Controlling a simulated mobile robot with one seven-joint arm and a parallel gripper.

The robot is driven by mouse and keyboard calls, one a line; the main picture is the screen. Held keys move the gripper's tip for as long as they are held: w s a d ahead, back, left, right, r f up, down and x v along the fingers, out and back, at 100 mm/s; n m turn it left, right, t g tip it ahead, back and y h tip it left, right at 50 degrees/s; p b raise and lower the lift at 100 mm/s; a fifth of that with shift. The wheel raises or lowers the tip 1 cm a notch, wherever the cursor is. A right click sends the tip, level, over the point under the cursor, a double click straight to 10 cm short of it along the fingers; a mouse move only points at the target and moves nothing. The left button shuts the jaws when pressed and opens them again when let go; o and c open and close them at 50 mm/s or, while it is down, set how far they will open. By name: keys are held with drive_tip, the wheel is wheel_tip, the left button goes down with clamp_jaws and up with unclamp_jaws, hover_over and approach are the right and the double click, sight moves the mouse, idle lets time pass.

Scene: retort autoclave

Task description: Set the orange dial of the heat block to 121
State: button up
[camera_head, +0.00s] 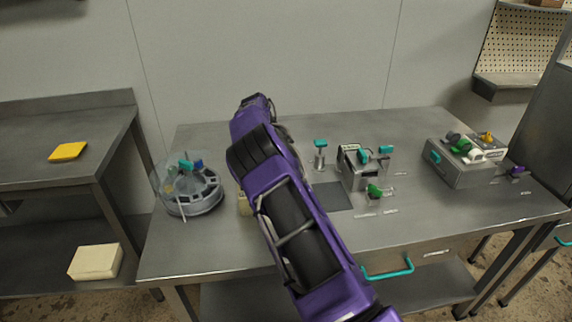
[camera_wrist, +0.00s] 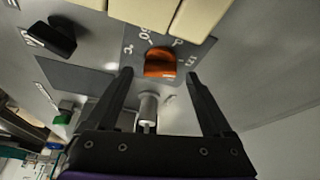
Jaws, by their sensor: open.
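The orange dial (camera_wrist: 160,63) sits on a grey panel (camera_wrist: 118,42) with pale marks around it in the wrist view. My gripper (camera_wrist: 158,75) is open, with one finger on either side of the dial in the picture. In the head view my purple arm hides the gripper and the dial. A pale beige block (camera_head: 244,203) shows only in part beside my arm there.
Cream blocks (camera_wrist: 203,18) stand close beyond the dial. A black knob (camera_wrist: 55,38) and a green part (camera_wrist: 64,112) are to its left. On the table are a round clear-walled device (camera_head: 192,202), a teal-handled device (camera_head: 358,172) and a grey box (camera_head: 462,172).

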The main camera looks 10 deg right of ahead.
drive_tip(key=p+v, duration=0.1)
drive_tip(key=v, duration=1.5)
drive_tip(key=shift+p, duration=0.3)
drive_tip(key=shift+r, duration=0.15)
